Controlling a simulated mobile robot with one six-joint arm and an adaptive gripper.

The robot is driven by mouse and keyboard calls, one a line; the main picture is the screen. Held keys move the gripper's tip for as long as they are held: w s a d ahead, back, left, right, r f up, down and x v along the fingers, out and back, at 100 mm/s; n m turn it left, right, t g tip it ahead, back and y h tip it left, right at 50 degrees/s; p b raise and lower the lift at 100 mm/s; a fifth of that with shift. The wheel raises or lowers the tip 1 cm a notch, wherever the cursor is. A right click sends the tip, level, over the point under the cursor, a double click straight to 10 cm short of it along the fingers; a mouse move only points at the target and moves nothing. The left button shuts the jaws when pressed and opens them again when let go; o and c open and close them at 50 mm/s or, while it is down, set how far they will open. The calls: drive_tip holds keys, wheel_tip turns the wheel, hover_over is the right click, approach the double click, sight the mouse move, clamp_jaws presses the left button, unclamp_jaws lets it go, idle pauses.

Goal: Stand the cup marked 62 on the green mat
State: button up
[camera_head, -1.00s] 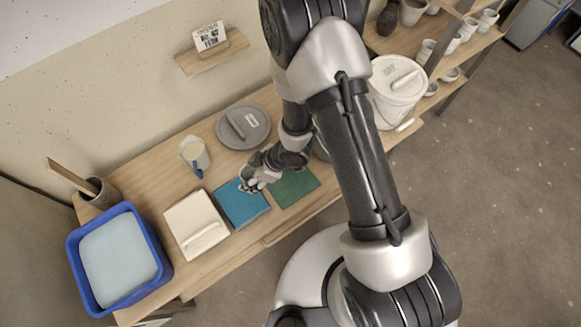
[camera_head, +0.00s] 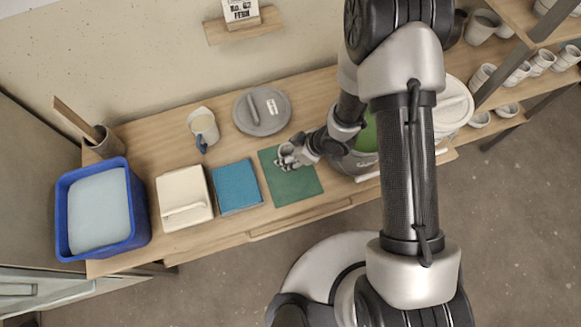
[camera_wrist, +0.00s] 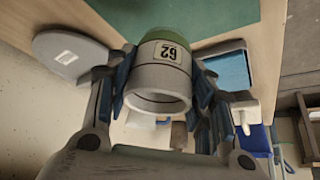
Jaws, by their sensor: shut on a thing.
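The cup marked 62 (camera_wrist: 164,76) is pale grey with a green band at its far end. In the wrist view its open mouth faces the camera and its label reads upside down. My gripper (camera_wrist: 163,68) is shut on the cup, one finger on each side. In the head view my gripper (camera_head: 288,157) is over the upper part of the green mat (camera_head: 293,187), and the cup is mostly hidden by the fingers. The mat also shows behind the cup in the wrist view (camera_wrist: 205,14). I cannot tell whether the cup touches it.
A bucket with green contents (camera_head: 366,138) stands close right of the mat.

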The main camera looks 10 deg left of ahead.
wheel_tip(320, 180, down, 8)
drive_tip(key=shift+w+r+b, duration=0.1)
drive_tip(key=shift+r+b, duration=0.1)
drive_tip(key=shift+b, duration=1.05)
drive_tip(key=shift+r, duration=0.1)
drive_tip(key=o, duration=0.9)
drive_tip(key=shift+f, duration=0.25)
drive_tip(key=o, duration=0.5)
drive_tip(key=shift+r, duration=0.1)
drive_tip(key=shift+r, duration=0.1)
drive_tip(key=p+v, duration=0.4)
drive_tip(key=v, duration=0.8)
